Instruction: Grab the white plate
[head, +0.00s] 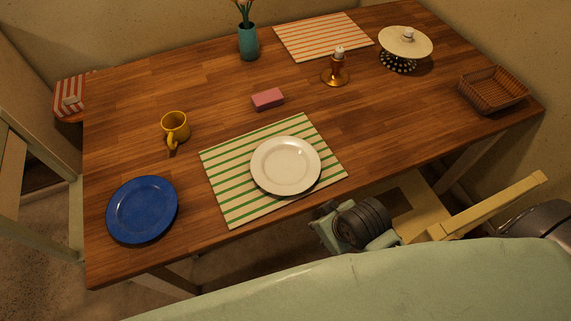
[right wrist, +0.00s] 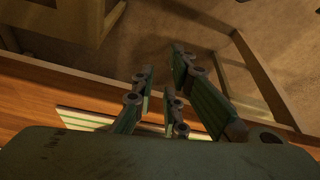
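The white plate (head: 286,165) lies on a green-and-white striped placemat (head: 232,202) at the table's front edge. My right gripper (head: 326,226) is just off that edge, below and to the right of the plate, and not touching it. In the right wrist view, the fingers of the right gripper (right wrist: 164,70) are spread apart with nothing between them. A strip of the striped placemat (right wrist: 85,118) shows behind the gripper there, but I cannot see the plate in that view. My left gripper is not in view.
On the wooden table (head: 130,100) are a blue plate (head: 142,209), a yellow mug (head: 175,127), a pink sponge (head: 267,99), a candle holder (head: 336,75), a teal vase (head: 248,42), a cake stand (head: 405,42) and a wicker basket (head: 493,91). A chair stands at the left.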

